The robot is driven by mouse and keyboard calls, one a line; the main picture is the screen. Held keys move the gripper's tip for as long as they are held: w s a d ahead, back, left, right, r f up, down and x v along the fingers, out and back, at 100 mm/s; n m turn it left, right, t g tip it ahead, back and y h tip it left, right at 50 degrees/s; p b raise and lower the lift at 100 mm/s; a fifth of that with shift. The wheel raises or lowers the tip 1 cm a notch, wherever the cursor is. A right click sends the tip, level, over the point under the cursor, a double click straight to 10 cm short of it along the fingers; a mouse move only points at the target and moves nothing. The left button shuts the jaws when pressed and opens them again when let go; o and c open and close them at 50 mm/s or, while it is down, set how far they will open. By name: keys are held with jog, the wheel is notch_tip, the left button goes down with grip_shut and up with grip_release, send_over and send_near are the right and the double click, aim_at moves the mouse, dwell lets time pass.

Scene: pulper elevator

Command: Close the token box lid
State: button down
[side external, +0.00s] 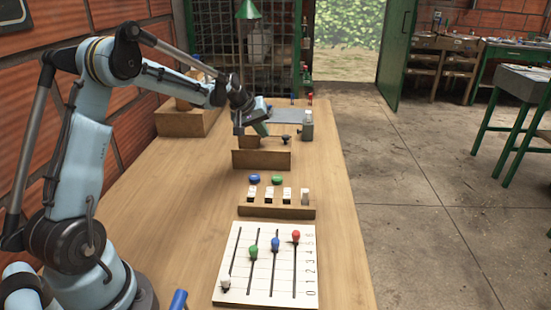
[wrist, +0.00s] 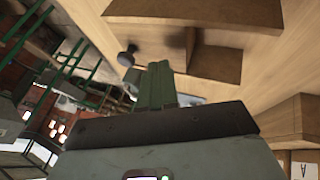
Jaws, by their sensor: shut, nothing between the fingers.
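A low wooden box-like piece, likely the token box (side external: 262,160), stands mid-table in the side external view. Its upright front board faces the camera, and its inside is mostly hidden. Wooden panels of it show in the wrist view (wrist: 215,65), set at an angle to each other. A dark round knob on a short stem (side external: 283,139) is at its right; it also shows in the wrist view (wrist: 127,56). I cannot tell clearly which panel is the lid. My gripper (side external: 265,131) is just behind and above the front board. Its green fingers (wrist: 156,85) are together and empty.
A wooden rack with white tiles (side external: 277,211), blue (side external: 254,179) and green discs (side external: 277,180), and a slider board (side external: 224,276) lie nearer the camera. A bottle (side external: 307,126) stands right of the box. A larger wooden box (side external: 185,122) stands by the brick wall.

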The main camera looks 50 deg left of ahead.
jog(key=v, duration=1)
jog(key=s+d+r+m, duration=0.1)
jog(key=s+d+m, duration=0.45)
jog(key=d, duration=0.75)
jog(key=s+d+f+m, duration=0.4)
jog(key=s+d, duration=0.5)
jog(key=s, duration=0.3)
jog(key=shift+d+f, duration=0.2)
jog(key=shift+f, duration=0.1)
